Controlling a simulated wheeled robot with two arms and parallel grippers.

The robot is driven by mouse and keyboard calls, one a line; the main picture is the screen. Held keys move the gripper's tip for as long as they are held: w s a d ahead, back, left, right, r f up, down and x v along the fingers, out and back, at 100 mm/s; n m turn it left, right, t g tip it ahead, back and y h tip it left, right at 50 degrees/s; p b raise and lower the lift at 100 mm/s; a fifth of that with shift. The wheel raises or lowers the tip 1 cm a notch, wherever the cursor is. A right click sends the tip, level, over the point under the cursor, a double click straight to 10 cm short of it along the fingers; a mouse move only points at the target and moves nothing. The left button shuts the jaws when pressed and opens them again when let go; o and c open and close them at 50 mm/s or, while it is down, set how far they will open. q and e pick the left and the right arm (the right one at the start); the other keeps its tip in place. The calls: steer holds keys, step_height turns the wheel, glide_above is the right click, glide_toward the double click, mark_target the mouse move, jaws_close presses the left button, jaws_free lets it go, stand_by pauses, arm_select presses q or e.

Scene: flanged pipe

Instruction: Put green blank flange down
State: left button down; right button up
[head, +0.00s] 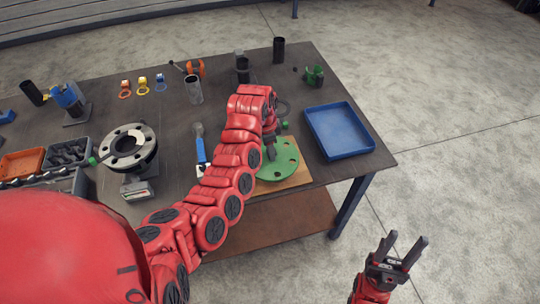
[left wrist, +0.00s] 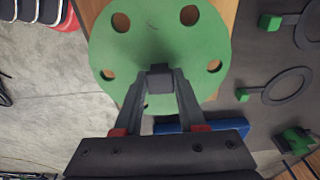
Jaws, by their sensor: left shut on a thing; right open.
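The green blank flange (head: 283,169) is a flat round disc with several bolt holes, at or just over a wooden board (head: 299,181) near the table's front edge. In the left wrist view the green blank flange (left wrist: 205,50) fills the upper middle. My left gripper (head: 268,147) is above the disc. In the left wrist view my left gripper (left wrist: 160,80) is shut on the dark square knob at the disc's middle. I cannot tell whether the disc touches the board. My right gripper (head: 397,247) is open and empty, off the table's front right.
A blue tray (head: 338,131) stands right of the board. A flanged pipe (head: 128,147) stands on the left part of the table. Rings with green tabs (left wrist: 285,86) lie near the board. A blue-handled tool (head: 201,153) lies left of my left arm.

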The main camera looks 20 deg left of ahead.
arm_select(q)
steer(key=shift+w+a, duration=0.15)
steer(key=shift+w, duration=0.05)
steer(key=shift+p, duration=0.3)
step_height(320, 180, down, 3)
steer(key=shift+r+p, duration=0.1)
steer(key=shift+p, duration=0.75)
steer(key=shift+w+f, duration=0.1)
steer(key=shift+f, duration=0.25)
steer(key=shift+f, duration=0.15)
steer(key=shift+c, duration=2.4)
jaws_free()
